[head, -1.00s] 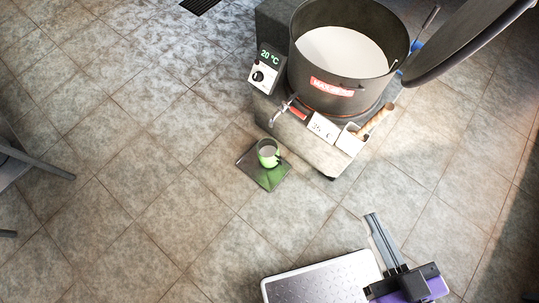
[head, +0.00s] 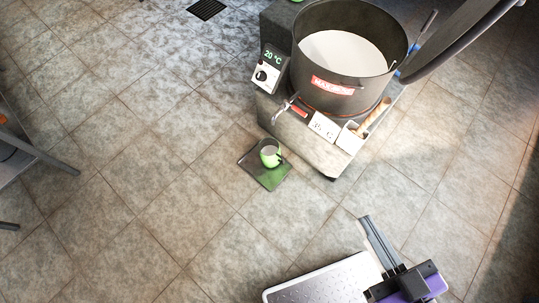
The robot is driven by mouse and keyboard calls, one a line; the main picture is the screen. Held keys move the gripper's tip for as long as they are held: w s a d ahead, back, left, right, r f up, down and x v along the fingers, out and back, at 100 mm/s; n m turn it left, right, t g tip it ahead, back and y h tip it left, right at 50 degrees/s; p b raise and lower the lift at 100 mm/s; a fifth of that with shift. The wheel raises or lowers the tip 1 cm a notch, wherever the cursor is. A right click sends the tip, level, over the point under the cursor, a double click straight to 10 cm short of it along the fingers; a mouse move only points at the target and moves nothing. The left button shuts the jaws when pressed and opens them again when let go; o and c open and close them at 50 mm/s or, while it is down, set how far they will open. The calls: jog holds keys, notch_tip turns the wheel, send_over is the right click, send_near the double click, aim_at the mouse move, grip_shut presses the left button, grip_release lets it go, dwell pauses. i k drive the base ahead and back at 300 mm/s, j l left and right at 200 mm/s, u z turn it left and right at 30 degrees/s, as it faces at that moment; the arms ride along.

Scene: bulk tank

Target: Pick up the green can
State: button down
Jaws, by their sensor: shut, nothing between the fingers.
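The green can (head: 266,160) stands upright on a dark green square mat (head: 270,182) on the floor. It is short, green on its side, with a greyish round top. It is just in front of the tank unit. My gripper (head: 365,220) is at the lower right, its long dark fingers together and pointing up and left in the picture. It is shut, empty and well apart from the can.
A grey tank (head: 345,105) with pale contents stands on a boxy unit with a tap (head: 283,112) and a 20 °C display (head: 272,57) above the can. Metal legs (head: 50,160) stand at left. Tiled floor left of the can is clear.

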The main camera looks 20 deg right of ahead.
aim_at(270, 150)
jog(key=i+j+z, duration=0.1)
jog(key=i+j, duration=0.3)
jog(key=i+j+z, duration=0.1)
jog(key=i+j, duration=0.3)
jog(key=j, duration=0.2)
jog(key=i+j, duration=0.35)
jog(key=j, duration=0.2)
jog(key=z, duration=0.05)
